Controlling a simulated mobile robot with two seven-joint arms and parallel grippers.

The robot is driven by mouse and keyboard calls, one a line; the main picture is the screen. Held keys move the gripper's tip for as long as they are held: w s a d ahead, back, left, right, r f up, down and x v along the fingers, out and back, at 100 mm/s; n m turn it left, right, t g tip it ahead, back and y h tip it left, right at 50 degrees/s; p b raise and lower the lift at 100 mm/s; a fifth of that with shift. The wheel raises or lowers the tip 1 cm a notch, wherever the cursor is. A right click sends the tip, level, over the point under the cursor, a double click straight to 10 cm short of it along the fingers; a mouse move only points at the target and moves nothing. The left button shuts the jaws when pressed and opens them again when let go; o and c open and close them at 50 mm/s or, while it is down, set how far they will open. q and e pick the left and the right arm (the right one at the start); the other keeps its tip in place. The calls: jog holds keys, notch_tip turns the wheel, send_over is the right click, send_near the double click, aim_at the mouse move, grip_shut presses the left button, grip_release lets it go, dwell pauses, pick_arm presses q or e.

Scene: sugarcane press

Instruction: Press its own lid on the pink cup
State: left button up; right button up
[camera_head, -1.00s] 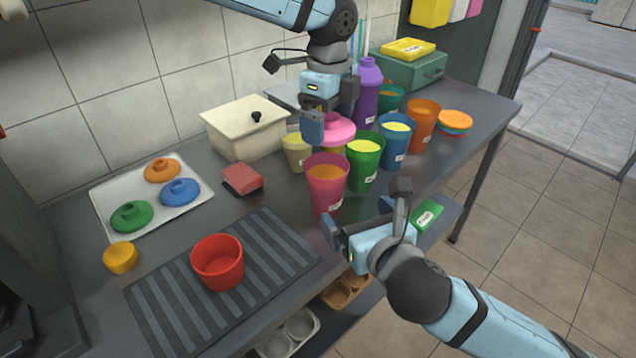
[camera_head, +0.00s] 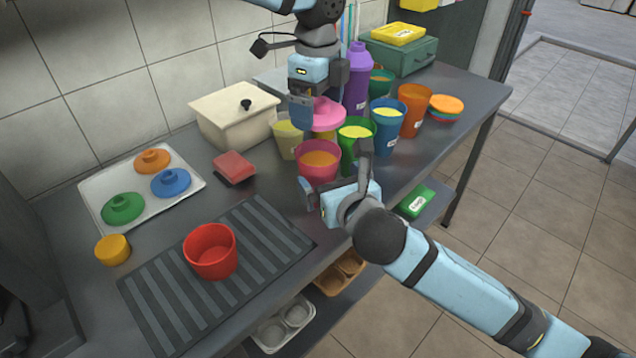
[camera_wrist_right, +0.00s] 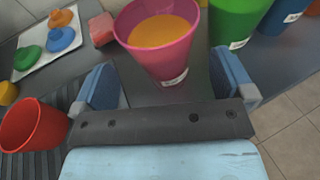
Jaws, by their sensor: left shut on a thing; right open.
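The pink cup (camera_head: 318,172) stands upright near the front edge of the table, filled with orange. The pink lid (camera_head: 325,114) is behind it in the head view, at my left gripper (camera_head: 302,112), which is shut on it. My right gripper (camera_head: 336,176) is open in front of the pink cup and hides its lower part. In the right wrist view the cup (camera_wrist_right: 158,52) is ahead of the two spread fingers (camera_wrist_right: 168,86), roughly centred between them. I see no finger closed on the cup.
Green (camera_head: 356,140), blue (camera_head: 387,122) and orange cups (camera_head: 414,108) crowd the right. A pale yellow cup (camera_head: 288,140) stands behind left. A red cup (camera_head: 210,252) sits on the ribbed mat (camera_head: 160,305). A tray (camera_head: 195,190) holds green, blue and orange lids.

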aim_at(326, 174)
jog(key=x, duration=0.5)
